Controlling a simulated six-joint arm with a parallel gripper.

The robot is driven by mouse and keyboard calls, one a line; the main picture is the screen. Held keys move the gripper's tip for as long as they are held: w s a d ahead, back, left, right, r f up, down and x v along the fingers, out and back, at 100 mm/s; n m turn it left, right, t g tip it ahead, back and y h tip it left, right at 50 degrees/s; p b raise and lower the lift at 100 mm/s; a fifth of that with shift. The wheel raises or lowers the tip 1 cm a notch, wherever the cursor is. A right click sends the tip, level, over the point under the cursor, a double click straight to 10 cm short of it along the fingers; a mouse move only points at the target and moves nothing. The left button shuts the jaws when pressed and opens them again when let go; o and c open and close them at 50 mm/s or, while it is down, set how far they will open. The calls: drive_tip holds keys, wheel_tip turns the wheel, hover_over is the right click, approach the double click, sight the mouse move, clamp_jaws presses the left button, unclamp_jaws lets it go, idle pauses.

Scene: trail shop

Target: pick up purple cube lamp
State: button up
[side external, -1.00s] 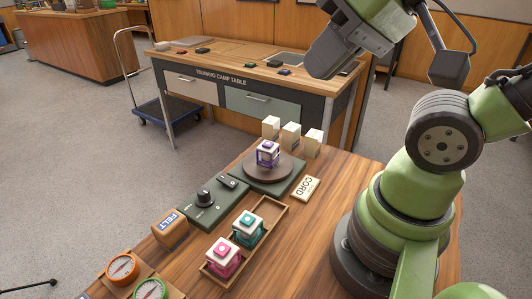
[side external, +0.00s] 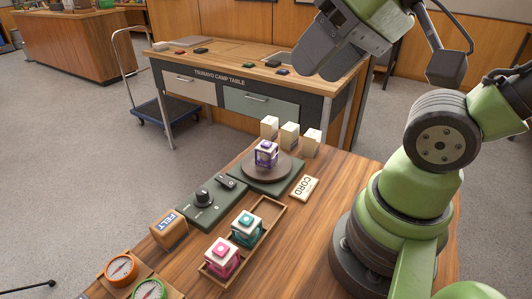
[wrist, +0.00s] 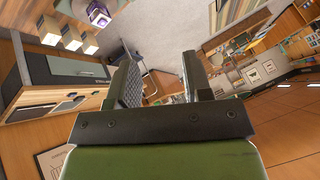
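The purple cube lamp (side external: 266,154), a white and purple cube with a purple button on top, stands upright on a round brown turntable (side external: 285,170). In the wrist view the lamp (wrist: 97,13) shows at the top left, beyond and left of the fingers. My gripper (side external: 318,58) is in the air at the top of the side view, well above and apart from the lamp. In the wrist view my gripper (wrist: 158,66) has its two fingers wide apart with nothing between them.
Several cream boxes, one here (side external: 289,136), stand behind the turntable. A wooden tray (side external: 270,208) in front holds a teal cube lamp (side external: 246,229) and a pink cube lamp (side external: 222,257). A CORD box (side external: 305,188) lies right of the turntable; a FELT box (side external: 168,230) stands left.

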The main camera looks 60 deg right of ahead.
drive_tip(key=o, duration=0.4)
drive_tip(key=shift+o, duration=0.2)
drive_tip(key=shift+w, duration=0.1)
drive_tip(key=m+g+h, duration=0.5)
drive_tip(key=m, duration=0.4)
approach(266, 144)
drive_tip(key=f+m, duration=0.1)
drive_tip(key=f, duration=0.1)
drive_tip(key=w+f+m+g+h, duration=0.1)
drive_tip(key=f, duration=0.1)
drive_tip(key=w+d+f+m, duration=0.1)
drive_tip(key=f+m, duration=0.1)
drive_tip(key=f, duration=0.1)
drive_tip(key=shift+g+h, duration=0.3)
drive_tip(key=shift+g, duration=0.1)
drive_tip(key=shift+x, duration=2.8)
